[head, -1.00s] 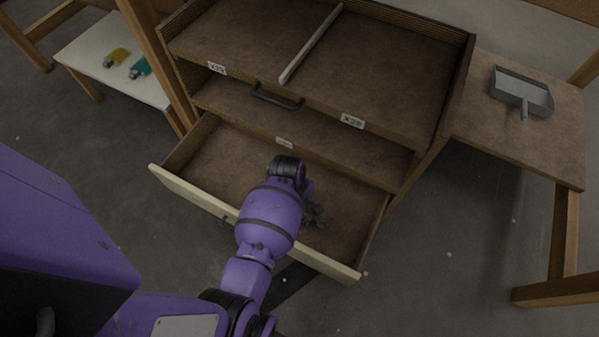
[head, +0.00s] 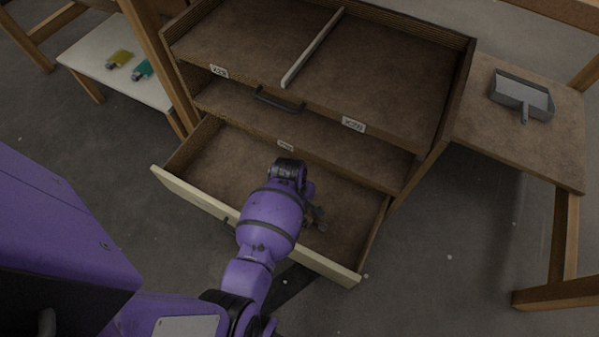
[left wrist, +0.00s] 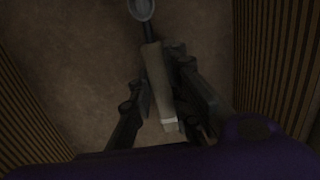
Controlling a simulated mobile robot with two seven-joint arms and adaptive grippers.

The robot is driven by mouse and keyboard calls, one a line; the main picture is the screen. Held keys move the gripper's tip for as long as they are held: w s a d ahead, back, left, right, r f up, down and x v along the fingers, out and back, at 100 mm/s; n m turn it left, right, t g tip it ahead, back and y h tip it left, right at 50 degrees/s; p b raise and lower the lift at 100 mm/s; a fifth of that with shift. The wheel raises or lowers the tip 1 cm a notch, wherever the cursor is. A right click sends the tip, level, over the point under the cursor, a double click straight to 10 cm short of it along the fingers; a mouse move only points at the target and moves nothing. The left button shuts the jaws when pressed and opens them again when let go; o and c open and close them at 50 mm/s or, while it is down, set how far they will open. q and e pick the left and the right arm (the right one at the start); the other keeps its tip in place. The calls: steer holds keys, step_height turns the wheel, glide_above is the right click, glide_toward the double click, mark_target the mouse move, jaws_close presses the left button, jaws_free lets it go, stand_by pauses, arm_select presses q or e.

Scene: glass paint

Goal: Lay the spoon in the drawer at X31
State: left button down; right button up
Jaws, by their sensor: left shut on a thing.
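The lower drawer (head: 222,165) is pulled open, with a pale front and a brown floor. A small label (head: 286,145) sits above it, too small to read. My left gripper (head: 317,216) reaches down inside the drawer's right half, mostly hidden behind my purple arm. In the left wrist view my left gripper (left wrist: 156,88) is shut on the spoon (left wrist: 155,72), one finger on each side of its light handle. The spoon's grey bowl (left wrist: 142,8) points away, above or on the brown floor; I cannot tell if it touches. The spoon is hidden in the head view. My right gripper is not in view.
Ribbed drawer walls (left wrist: 276,55) stand on both sides in the wrist view. Above is a divided tray (head: 400,75) with a black handle (head: 277,99). A dustpan (head: 521,92) lies on the right table. Yellow (head: 120,58) and teal (head: 142,68) items lie on a pale left table.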

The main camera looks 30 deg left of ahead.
arm_select(q)
steer(key=shift+r, duration=0.1)
stand_by(0.6)
steer(key=c, duration=1.6)
jaws_free()
steer(key=shift+o, duration=0.4)
steer(key=o, duration=0.6)
steer(key=shift+p, duration=0.3)
